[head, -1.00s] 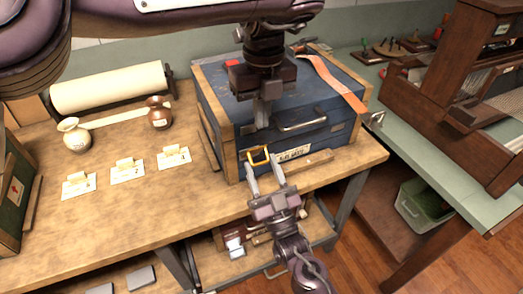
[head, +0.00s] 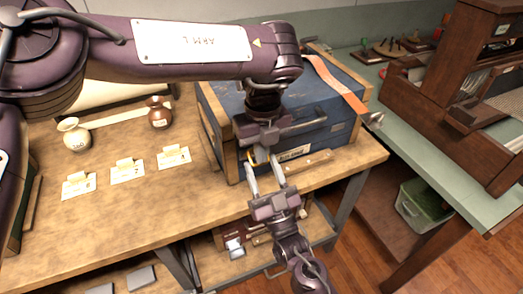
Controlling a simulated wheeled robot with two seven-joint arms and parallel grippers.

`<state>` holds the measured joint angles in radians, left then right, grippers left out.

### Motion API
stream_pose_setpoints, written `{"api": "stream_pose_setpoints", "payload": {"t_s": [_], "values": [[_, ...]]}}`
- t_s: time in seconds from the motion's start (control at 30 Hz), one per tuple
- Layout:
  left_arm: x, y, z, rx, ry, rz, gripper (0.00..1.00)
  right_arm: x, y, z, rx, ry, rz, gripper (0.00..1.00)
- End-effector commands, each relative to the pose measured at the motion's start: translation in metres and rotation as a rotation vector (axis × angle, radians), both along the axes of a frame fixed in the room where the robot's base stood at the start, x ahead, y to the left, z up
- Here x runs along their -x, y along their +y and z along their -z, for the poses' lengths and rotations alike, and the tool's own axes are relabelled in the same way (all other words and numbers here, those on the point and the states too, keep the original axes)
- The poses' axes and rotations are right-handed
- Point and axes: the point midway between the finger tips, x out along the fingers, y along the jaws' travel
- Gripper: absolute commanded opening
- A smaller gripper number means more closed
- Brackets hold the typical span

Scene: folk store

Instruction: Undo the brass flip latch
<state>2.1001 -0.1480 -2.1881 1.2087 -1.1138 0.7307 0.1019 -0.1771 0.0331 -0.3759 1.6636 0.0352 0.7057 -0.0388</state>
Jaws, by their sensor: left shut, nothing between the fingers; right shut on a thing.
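The brass flip latch (head: 251,156) is on the front of a blue chest (head: 335,82) with wooden edges; only a small yellow part shows. The chest's lid looks shut. My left gripper (head: 263,157) points down from above, shut and empty, right in front of the latch and hiding most of it. My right gripper (head: 265,170) reaches up from below, its fingers at the latch and shut on it. The fingertips of both grippers are very close together; I cannot tell whether they touch.
The wooden bench (head: 150,215) holds several labelled cards, a cream jar (head: 75,136) and a brown jar (head: 159,115) at the left. An orange strap (head: 337,84) lies over the chest. A loom (head: 455,75) stands at the right.

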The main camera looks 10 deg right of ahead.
Motion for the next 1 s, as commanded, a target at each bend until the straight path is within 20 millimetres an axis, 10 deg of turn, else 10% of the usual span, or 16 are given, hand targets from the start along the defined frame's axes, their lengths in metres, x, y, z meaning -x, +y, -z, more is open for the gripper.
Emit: {"api": "stream_pose_setpoints", "payload": {"t_s": [0.4,0.43,0.5,1.0], "values": [[0.006,-0.001,0.016,-0.003,0.007,0.005,0.00,0.001,0.004,-0.001,-0.003,-0.002,-0.010,0.05],[0.006,-0.001,0.016,-0.003,0.009,0.005,0.00,0.001,0.004,-0.002,-0.004,-0.003,-0.010,0.49],[0.007,-0.001,0.016,-0.003,0.009,0.006,0.00,0.001,0.003,-0.002,-0.003,-0.003,-0.009,0.57],[0.002,0.001,0.013,-0.003,-0.002,-0.003,0.00,0.027,-0.007,0.021,0.000,0.003,-0.004,0.57]]}}
